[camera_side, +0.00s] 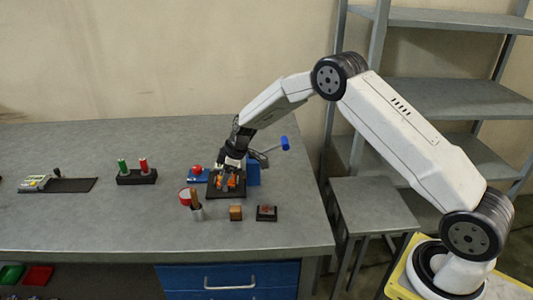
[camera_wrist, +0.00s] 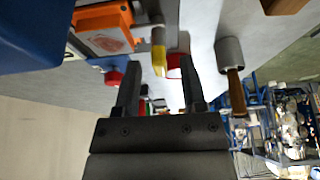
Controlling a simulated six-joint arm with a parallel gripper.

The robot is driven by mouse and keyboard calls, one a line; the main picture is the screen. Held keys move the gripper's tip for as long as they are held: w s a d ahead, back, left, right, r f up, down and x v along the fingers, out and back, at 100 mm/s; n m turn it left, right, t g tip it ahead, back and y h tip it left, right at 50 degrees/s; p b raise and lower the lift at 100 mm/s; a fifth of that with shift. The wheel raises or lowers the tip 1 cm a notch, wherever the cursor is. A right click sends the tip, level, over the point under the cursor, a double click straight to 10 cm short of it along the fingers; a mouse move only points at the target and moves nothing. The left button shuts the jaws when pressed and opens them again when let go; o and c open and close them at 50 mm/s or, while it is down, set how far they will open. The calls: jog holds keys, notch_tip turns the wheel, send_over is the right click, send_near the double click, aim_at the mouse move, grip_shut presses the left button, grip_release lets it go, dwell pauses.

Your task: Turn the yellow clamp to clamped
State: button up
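The yellow clamp (camera_wrist: 158,58) shows in the wrist view as a small yellow upright piece beside an orange device (camera_wrist: 103,30). My gripper (camera_wrist: 159,64) is open, with the yellow piece in line with the gap between its fingertips. I cannot tell whether either finger touches it. In the side view my gripper (camera_side: 228,178) reaches down over the orange device (camera_side: 237,184) on a black base (camera_side: 212,191). The yellow clamp cannot be made out there, and its setting cannot be read.
A red ring (camera_side: 184,196), a cup with a wooden-handled tool (camera_side: 197,213), a wooden block (camera_side: 235,213) and a small dark tray (camera_side: 266,219) stand in front. A blue block (camera_side: 253,173) and red-buttoned blue pad (camera_side: 198,178) are close by. A tube rack (camera_side: 137,178) stands left.

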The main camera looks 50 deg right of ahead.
jog(key=shift+r, duration=0.15)
jog(key=v, duration=0.7)
jog(key=shift+r, duration=0.3)
jog(key=shift+s+d, duration=0.1)
jog(key=s+a+r+m+h, duration=0.1)
jog(key=s+m, duration=0.3)
jog(key=s, duration=1.1)
jog(key=s+a+r+m+h, duration=0.1)
jog(key=s+m, duration=0.4)
jog(key=s, duration=0.9)
jog(key=shift+s+a+g+h, duration=0.3)
jog(key=shift+s+a+h, duration=0.15)
jog(key=shift+h, duration=0.25)
